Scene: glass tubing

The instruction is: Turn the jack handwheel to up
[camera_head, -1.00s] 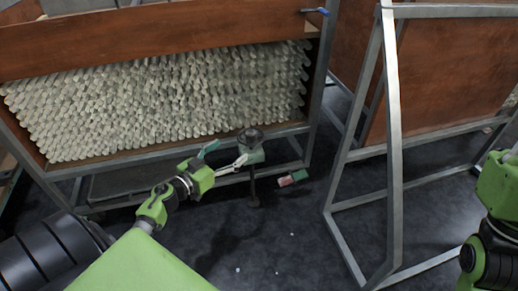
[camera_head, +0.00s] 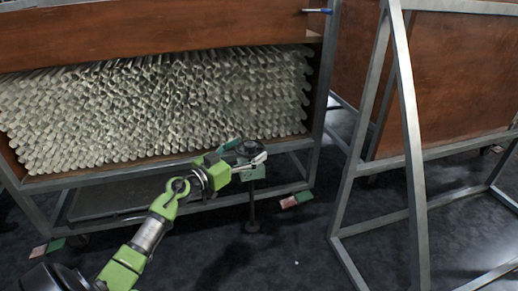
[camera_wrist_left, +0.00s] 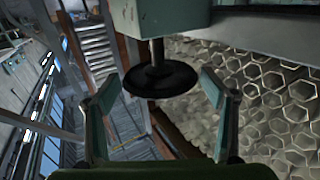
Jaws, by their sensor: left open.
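The jack's dark round handwheel (camera_head: 243,150) is at the top of a thin stand with a green block (camera_head: 253,174), in front of the tube rack. My left gripper (camera_head: 248,152) comes in from the left, with its fingers spread about the wheel. In the left wrist view the handwheel (camera_wrist_left: 160,80) shows as a black disc on a short stem, next to the grey-green block (camera_wrist_left: 168,16). It lies between the two open fingertips (camera_wrist_left: 160,84), with a visible gap to each. Part of the wheel is hidden by the fingers in the head view. My right gripper is not in view.
The rack of glass tubes (camera_head: 150,105) stands close behind the jack. A grey metal frame (camera_head: 412,150) stands to the right. Small red and green boxes (camera_head: 296,200) lie on the dark floor, which is otherwise mostly clear in front.

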